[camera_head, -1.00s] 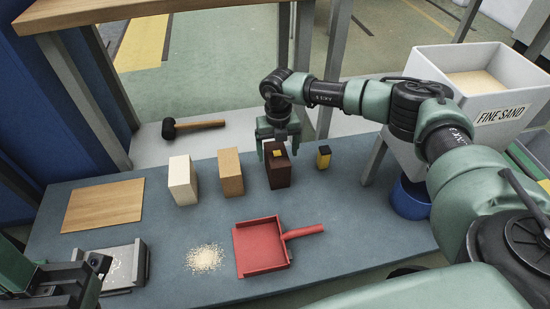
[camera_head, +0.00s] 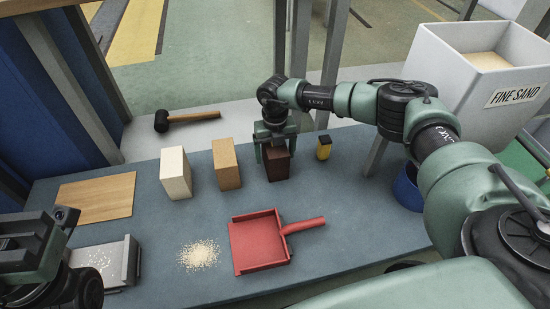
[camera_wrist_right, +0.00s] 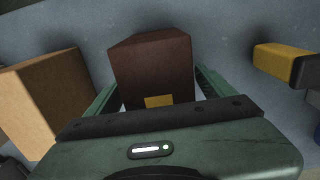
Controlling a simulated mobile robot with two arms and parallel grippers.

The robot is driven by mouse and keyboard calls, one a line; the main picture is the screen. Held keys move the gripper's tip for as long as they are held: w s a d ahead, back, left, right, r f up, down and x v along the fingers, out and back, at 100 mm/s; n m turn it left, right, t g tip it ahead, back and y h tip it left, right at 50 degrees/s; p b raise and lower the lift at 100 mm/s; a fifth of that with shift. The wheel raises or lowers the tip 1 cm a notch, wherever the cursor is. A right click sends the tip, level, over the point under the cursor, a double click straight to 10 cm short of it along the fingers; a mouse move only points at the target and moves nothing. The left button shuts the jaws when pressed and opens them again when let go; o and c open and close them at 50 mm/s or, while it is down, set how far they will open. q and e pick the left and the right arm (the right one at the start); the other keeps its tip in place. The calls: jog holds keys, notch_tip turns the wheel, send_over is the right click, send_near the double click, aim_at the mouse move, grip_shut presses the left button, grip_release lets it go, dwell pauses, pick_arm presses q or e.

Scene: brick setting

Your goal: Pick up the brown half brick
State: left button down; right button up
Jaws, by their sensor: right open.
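The dark brown half brick (camera_head: 278,166) stands upright on the blue-grey mat (camera_head: 330,190), the rightmost of three blocks. In the right wrist view the brown half brick (camera_wrist_right: 152,68) lies between the fingers, with a small yellow patch on it near the palm. My right gripper (camera_head: 276,150) is open over the brick, one finger on each side. In the right wrist view, a gap shows between the brick and the fingers of the right gripper (camera_wrist_right: 156,90); contact is not visible. My left gripper (camera_head: 62,242) is at the lower left, away from the brick; its jaws are unclear.
A tan block (camera_head: 227,165) and a cream block (camera_head: 175,173) stand left of the brick. A small yellow-and-black item (camera_head: 324,147) stands to its right. A red dustpan (camera_head: 258,242) lies in front, beside spilled sand (camera_head: 199,254). A mallet (camera_head: 190,117) lies behind.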

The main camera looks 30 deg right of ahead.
grip_shut()
jog(key=shift+r, duration=0.1)
